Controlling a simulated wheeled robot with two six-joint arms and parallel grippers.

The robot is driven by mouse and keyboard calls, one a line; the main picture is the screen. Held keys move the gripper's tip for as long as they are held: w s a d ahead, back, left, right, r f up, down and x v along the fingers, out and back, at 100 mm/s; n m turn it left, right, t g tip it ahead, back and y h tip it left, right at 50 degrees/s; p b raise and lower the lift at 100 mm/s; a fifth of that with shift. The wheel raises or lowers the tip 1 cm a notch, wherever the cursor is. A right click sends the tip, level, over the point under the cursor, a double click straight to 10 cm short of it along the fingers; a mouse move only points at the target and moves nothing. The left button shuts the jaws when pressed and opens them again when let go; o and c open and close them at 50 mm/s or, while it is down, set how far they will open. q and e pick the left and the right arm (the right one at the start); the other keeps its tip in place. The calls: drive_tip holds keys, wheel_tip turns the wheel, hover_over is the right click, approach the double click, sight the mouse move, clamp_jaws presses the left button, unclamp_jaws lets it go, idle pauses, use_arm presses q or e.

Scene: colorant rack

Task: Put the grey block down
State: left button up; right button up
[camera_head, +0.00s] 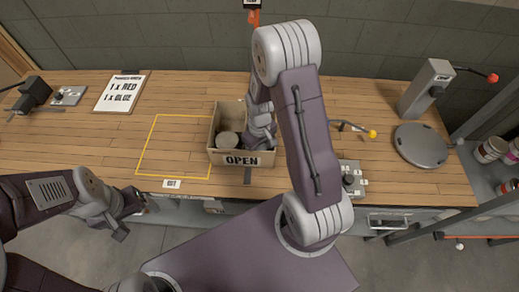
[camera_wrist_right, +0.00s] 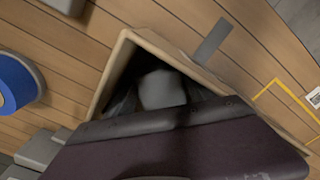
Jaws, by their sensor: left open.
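I cannot make out a grey block with certainty. An open brown box (camera_head: 242,158) labelled OPEN stands on the bench. A grey rounded thing (camera_head: 229,141) lies inside it. In the right wrist view a pale grey thing (camera_wrist_right: 161,89) shows in the dark inside of the box (camera_wrist_right: 108,72); I cannot tell if it is a block. My right gripper (camera_head: 262,138) reaches down at the right side of the box; its fingertips are hidden. My left gripper (camera_head: 131,215) is open and empty, in front of the bench edge, left of the box.
A yellow outlined square (camera_head: 170,146) on the bench, left of the box, is empty. A paper sign (camera_head: 121,93) lies at the back left. A grey dispenser with a round plate (camera_head: 420,146) stands at the right. Jars (camera_head: 489,150) sit on a rack at the far right.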

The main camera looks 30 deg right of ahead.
sight(259, 148)
wheel_tip(259, 148, up, 12)
drive_tip(key=shift+r+p, duration=0.2)
drive_tip(key=shift+p, duration=0.15)
